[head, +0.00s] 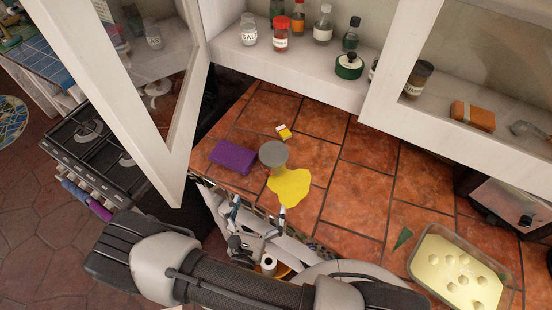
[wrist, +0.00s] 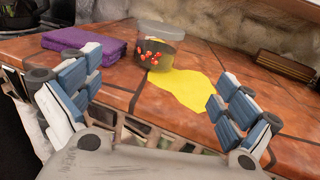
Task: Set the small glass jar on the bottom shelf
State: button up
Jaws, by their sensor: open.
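A small clear jar with a grey lid (head: 273,154) stands upright on the tiled counter. The wrist view shows the jar (wrist: 158,48) with small red and orange shapes on or in it. My gripper (head: 259,211) is open and empty at the counter's front edge, short of the jar. In the wrist view the jar is ahead, between and beyond the spread fingers (wrist: 155,82), not touching them. The bottom shelf (head: 300,72) of the white wall cabinet is behind and above the counter; several bottles and jars stand on it.
A yellow spill-like patch (head: 290,189) lies right in front of the jar. A purple cloth (head: 232,157) is left of it and a small yellow-white box (head: 284,131) behind. The cabinet's left door (head: 150,120) hangs open. A tray (head: 425,283) stands at the right.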

send_near(274, 156)
jog(key=w, duration=0.1)
jog(key=w+d+f, duration=0.1)
jog(key=w, duration=0.1)
jog(key=w+f, duration=0.1)
jog(key=w, duration=0.1)
jog(key=shift+d+f+b, duration=0.15)
jog(key=shift+d+b, duration=0.2)
jog(key=shift+b, duration=0.05)
jog(key=shift+a+r+x, duration=0.1)
jog(key=shift+r+x, duration=0.1)
jog(key=shift+x, duration=1.2)
jog(key=shift+a+r+x, duration=0.1)
jog(key=shift+r+x, duration=0.1)
jog(key=shift+x, duration=1.2)
jog(key=c, duration=1.4)
jog(key=shift+c, duration=0.2)
